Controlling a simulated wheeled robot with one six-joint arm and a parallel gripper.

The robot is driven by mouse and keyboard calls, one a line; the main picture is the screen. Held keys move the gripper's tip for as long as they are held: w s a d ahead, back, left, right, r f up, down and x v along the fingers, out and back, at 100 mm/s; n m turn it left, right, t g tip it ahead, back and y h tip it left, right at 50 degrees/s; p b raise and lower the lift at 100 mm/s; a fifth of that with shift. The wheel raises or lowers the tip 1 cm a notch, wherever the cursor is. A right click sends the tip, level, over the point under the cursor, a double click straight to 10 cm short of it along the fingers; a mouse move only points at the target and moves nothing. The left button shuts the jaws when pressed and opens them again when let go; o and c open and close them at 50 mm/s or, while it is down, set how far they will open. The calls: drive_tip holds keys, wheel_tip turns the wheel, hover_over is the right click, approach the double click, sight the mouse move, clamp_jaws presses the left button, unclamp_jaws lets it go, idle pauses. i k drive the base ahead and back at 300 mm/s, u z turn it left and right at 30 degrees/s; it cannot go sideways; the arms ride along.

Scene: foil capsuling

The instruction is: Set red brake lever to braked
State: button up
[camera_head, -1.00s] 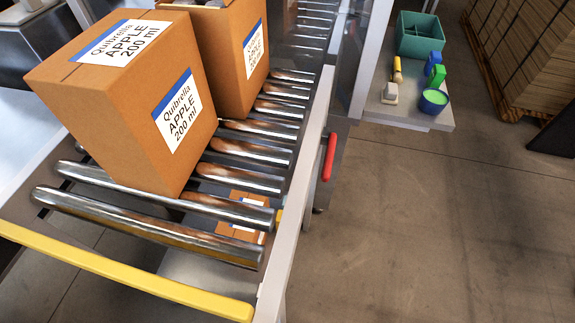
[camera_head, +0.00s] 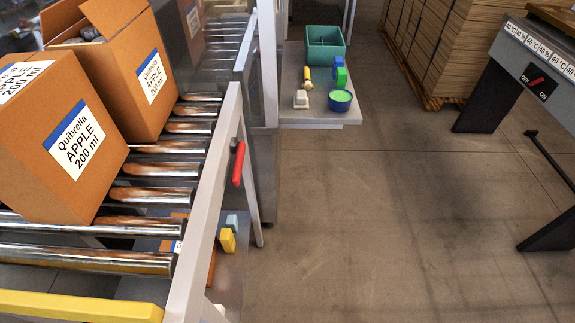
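The red brake lever (camera_head: 238,164) is mounted on the outer side of the roller conveyor's grey side rail (camera_head: 217,190). Its red grip hangs down and leans slightly, with a dark pivot at its upper end. No position marking for the lever can be read. My gripper is not in view.
Tilted Quibrella APPLE cartons (camera_head: 60,140) and (camera_head: 125,60) sit on the rollers. A yellow bar (camera_head: 80,307) crosses the conveyor's near end. A shelf (camera_head: 318,117) holds a teal bin (camera_head: 324,45) and a bowl (camera_head: 340,100). A bench (camera_head: 520,60) stands right. The middle floor is clear.

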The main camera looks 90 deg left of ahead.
sight(238, 149)
drive_tip(key=z, duration=0.05)
drive_tip(key=i, duration=1.4)
drive_tip(key=u, duration=3.95)
drive_tip(key=k, duration=0.5)
drive_tip(key=z, duration=0.6)
drive_tip(key=i, duration=0.75)
drive_tip(key=u, duration=0.8)
